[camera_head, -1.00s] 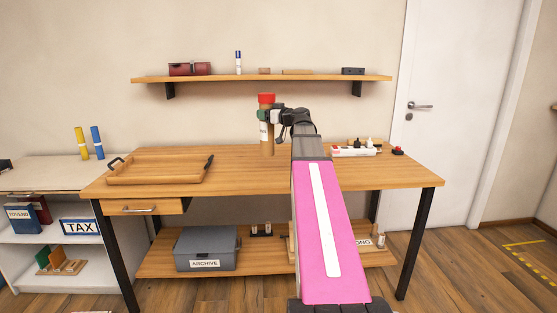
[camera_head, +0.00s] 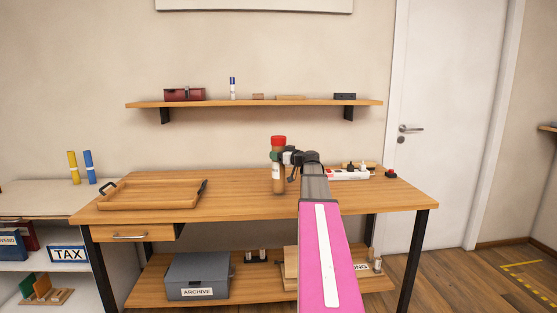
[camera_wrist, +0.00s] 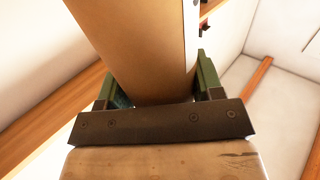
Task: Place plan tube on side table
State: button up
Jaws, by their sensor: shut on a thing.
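The plan tube (camera_head: 278,178) is a brown cardboard cylinder with a red cap, upright over the wooden desk (camera_head: 330,201). I cannot tell whether its lower end touches the desktop. My gripper (camera_head: 283,157) is shut around its upper part. In the wrist view the brown tube (camera_wrist: 135,45) fills the space between the green finger pads of my gripper (camera_wrist: 155,95), with a pale label strip along its right edge. No piece of furniture is clearly marked as the side table; a low pale cabinet (camera_head: 35,200) stands left of the desk.
A wooden tray (camera_head: 150,196) lies on the desk's left half. A white power strip (camera_head: 348,174) lies at its back right. A yellow tube (camera_head: 72,168) and a blue tube (camera_head: 89,167) stand on the cabinet. A wall shelf (camera_head: 250,104) hangs above the desk.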

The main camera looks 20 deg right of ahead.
jog(key=shift+f, duration=1)
jog(key=o, duration=1.2)
jog(key=v, duration=1.2)
